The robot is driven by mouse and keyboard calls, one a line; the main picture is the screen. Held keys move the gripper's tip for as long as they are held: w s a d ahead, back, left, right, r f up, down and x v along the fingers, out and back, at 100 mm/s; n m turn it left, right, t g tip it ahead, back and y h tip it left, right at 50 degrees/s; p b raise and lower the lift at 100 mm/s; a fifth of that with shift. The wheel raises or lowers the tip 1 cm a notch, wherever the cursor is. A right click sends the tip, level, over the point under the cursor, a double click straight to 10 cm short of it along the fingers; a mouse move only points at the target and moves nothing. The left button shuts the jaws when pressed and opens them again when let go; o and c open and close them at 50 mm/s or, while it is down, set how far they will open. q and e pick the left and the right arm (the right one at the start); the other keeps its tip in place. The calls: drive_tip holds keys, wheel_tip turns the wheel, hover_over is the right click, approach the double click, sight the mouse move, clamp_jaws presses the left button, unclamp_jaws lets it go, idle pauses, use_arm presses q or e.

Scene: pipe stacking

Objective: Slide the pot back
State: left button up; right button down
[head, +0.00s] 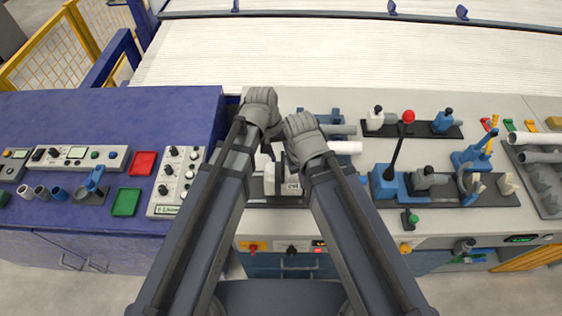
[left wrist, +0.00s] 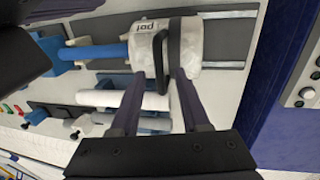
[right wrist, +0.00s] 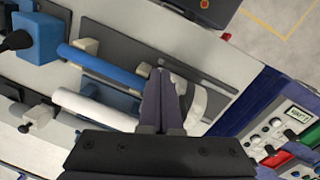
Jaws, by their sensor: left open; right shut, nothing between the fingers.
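The white pot (left wrist: 194,42), with its name printed on it and a dark handle (left wrist: 166,50), sits on a dark rail (left wrist: 228,66). In the head view the pot (head: 290,187) is partly hidden by my arms. My left gripper (left wrist: 158,76) is open, with its fingers spread on either side of the handle; I cannot tell whether they touch it. My right gripper (right wrist: 160,75) is shut and empty. Its fingers are close beside the pot (right wrist: 196,104), hiding part of it; contact is unclear.
A blue rod (right wrist: 110,68) lies in line with the pot. A white tube (right wrist: 92,108) lies beside it. A blue clamp fixture (head: 387,180) with a red-knobbed lever stands to the right. A blue bench (head: 110,110) with control boxes is on the left.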

use_arm(q)
drive_tip(key=shift+d+f, duration=0.1)
drive_tip(key=shift+f, duration=0.4)
drive_tip(key=shift+c, duration=0.3)
clamp_jaws()
idle(0.8)
